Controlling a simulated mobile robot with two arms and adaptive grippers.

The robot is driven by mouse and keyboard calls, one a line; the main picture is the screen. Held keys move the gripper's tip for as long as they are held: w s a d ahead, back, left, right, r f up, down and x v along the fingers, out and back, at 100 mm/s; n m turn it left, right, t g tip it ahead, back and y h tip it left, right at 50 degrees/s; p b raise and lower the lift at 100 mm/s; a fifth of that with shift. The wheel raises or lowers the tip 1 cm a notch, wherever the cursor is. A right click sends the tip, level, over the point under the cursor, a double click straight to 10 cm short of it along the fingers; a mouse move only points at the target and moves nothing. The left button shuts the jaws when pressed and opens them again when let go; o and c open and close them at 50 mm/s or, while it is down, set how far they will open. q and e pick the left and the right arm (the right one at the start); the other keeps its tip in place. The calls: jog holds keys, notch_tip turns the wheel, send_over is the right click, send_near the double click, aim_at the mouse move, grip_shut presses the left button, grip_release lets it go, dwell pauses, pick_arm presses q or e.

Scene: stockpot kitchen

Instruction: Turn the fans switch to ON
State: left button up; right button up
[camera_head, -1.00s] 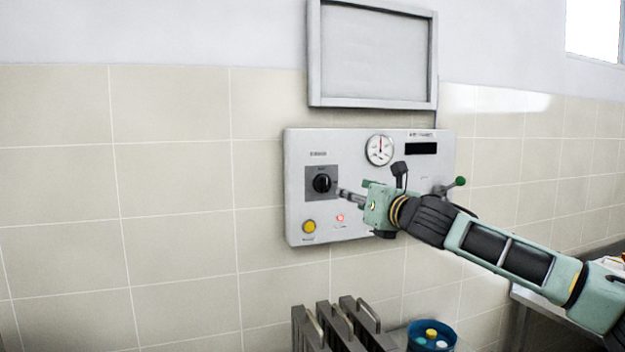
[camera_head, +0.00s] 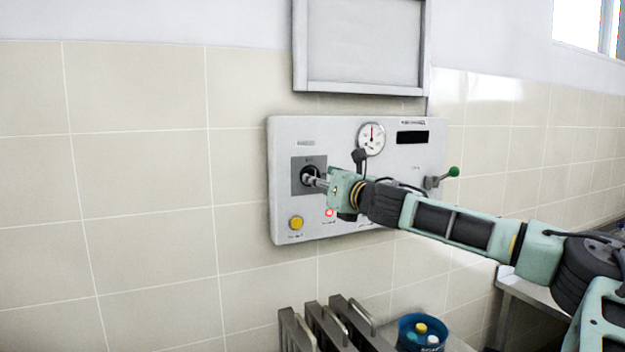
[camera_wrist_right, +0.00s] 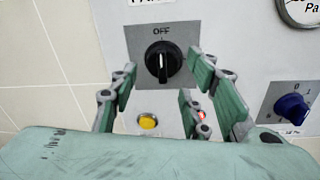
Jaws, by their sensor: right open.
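The fans switch is a black rotary knob (camera_wrist_right: 164,61) on a grey plate (camera_wrist_right: 183,37) in the right wrist view. Its pointer line is upright, toward the word OFF. In the head view the knob (camera_head: 309,175) is partly covered by my right gripper (camera_head: 316,181). In the right wrist view my right gripper (camera_wrist_right: 163,80) is open, its green fingers on either side of the knob. I cannot tell whether they touch it. The knob sits on the light grey control panel (camera_head: 345,140). My left gripper is not in view.
A yellow button (camera_head: 296,223) and a red lamp (camera_head: 330,212) sit below the knob. A gauge (camera_head: 371,138) and a green-tipped lever (camera_head: 453,172) are to the right. A blue knob (camera_wrist_right: 291,108) shows in the wrist view. Metal racks and a blue tub (camera_head: 420,333) stand below.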

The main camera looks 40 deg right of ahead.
jog(key=x, duration=0.3)
jog(key=shift+w, duration=0.4)
jog(key=shift+w+r, duration=0.1)
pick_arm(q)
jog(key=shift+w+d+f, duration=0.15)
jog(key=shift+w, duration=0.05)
pick_arm(e)
jog(key=shift+c, duration=0.4)
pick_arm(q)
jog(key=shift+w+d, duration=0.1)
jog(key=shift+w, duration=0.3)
pick_arm(e)
jog(key=c, duration=0.9)
